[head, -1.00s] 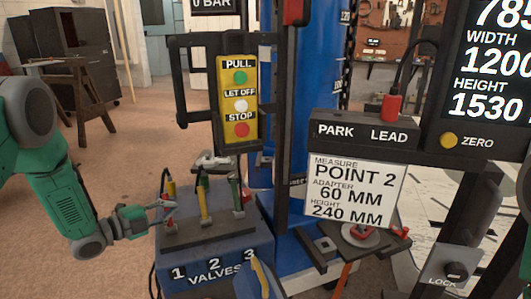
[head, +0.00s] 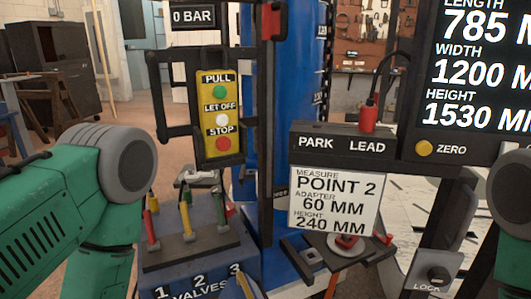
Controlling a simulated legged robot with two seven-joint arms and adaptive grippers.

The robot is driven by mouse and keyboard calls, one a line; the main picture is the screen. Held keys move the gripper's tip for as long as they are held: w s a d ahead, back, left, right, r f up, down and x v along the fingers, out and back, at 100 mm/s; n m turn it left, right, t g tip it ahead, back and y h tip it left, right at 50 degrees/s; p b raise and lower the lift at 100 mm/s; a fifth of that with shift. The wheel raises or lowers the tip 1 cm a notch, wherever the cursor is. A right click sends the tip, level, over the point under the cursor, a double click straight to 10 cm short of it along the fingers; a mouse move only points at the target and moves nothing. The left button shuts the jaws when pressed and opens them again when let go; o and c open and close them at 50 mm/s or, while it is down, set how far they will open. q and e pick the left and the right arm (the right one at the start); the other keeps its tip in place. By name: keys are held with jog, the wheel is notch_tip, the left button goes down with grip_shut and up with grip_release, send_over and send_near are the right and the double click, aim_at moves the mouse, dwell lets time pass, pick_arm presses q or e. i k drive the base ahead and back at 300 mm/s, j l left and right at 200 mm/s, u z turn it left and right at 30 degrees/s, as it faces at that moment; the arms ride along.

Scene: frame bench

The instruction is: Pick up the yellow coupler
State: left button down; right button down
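No part I can surely call the yellow coupler shows. A yellow piece (head: 246,286) is at the front right corner of the valve box, cut off by the lower picture edge, and I cannot tell what it is. Neither gripper is in view; a piece of my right arm shows at the right edge.
A yellow button panel (head: 220,117) hangs above the valve box by a blue column (head: 283,130). A PARK LEAD box (head: 345,144), a measure card (head: 335,200) and a dark display (head: 480,80) stand right. A small dark arm with a round plate (head: 347,248) juts out below the card.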

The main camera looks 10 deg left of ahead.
aim_at(152, 198)
jog(key=u, duration=1.15)
